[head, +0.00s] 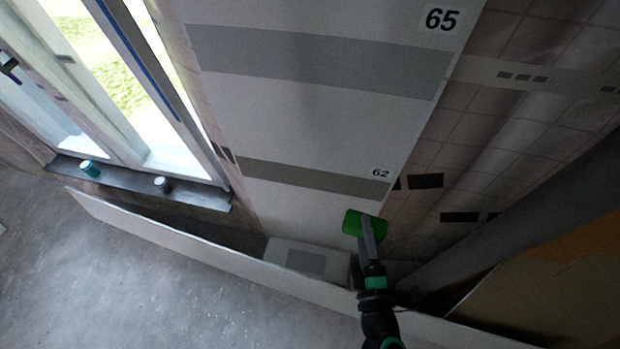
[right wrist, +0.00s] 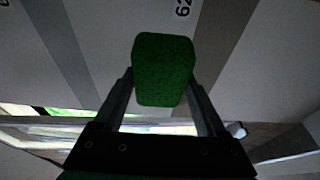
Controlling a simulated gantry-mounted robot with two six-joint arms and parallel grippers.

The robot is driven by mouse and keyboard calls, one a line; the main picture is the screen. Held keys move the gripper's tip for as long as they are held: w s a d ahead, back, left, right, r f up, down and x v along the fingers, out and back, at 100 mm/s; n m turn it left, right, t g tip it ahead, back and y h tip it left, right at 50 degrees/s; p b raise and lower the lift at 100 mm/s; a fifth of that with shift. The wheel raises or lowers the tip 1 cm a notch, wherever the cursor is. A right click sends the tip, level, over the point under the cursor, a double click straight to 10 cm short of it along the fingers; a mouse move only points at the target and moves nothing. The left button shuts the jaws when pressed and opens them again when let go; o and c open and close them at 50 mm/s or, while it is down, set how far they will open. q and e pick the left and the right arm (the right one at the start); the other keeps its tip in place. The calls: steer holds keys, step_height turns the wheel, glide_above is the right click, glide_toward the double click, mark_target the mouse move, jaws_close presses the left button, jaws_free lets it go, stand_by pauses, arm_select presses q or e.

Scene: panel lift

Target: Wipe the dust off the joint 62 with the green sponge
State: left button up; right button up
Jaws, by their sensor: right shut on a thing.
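The green sponge (head: 364,225) is held in my right gripper (head: 369,240), in front of the lower right part of the white wall panel. In the right wrist view the sponge (right wrist: 163,68) sits between the two fingers of my right gripper (right wrist: 163,90). Joint 62 (head: 310,180) is a grey-brown band across the panel, with the label "62" above its right end. The sponge is below that right end; I cannot tell whether it touches the panel. The label 62 also shows in the right wrist view (right wrist: 183,8). My left gripper is not in view.
A wider grey band (head: 310,62) crosses the panel higher up, below the label 65. A long white board (head: 200,243) stands along the floor. A light box (head: 290,257) sits behind it. A window with two small jars (head: 90,168) on its sill is at the left.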

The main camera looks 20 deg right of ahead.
steer(key=shift+w+d, duration=0.5)
steer(key=shift+w, duration=0.25)
steer(key=shift+w+d, duration=0.45)
steer(key=shift+w, duration=0.3)
stand_by(3.8)
